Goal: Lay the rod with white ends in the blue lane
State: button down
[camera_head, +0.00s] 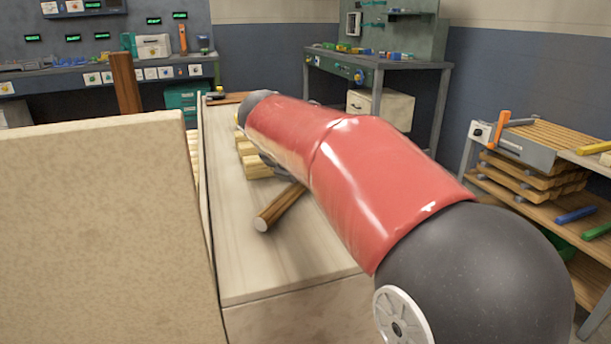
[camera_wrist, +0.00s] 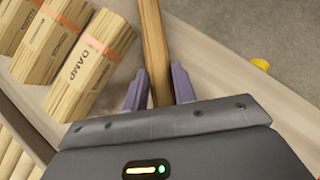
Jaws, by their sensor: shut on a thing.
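A brown wooden rod (camera_head: 281,206) with a pale, whitish end extends from behind my red arm over the pale bench top. In the wrist view the rod (camera_wrist: 154,45) runs between the two purple-grey fingers of my gripper (camera_wrist: 159,88), which is shut on it. The rod's far end is outside the wrist view, and the arm covers it in the head view. Most of my gripper is hidden behind the arm in the head view. I cannot make out a blue lane in either view.
Banded wood bundles (camera_wrist: 100,55), one marked DAMP, lie left of the rod; some show on the bench (camera_head: 255,165). A large beige panel (camera_head: 95,215) fills the left foreground. The near bench top (camera_head: 260,275) is clear. A shelf with stacked slats (camera_head: 540,155) stands right.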

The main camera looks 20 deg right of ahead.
jog(key=shift+f, duration=0.2)
jog(key=c, duration=1.5)
grip_release()
jog(key=o, duration=0.4)
jog(key=shift+r, duration=0.1)
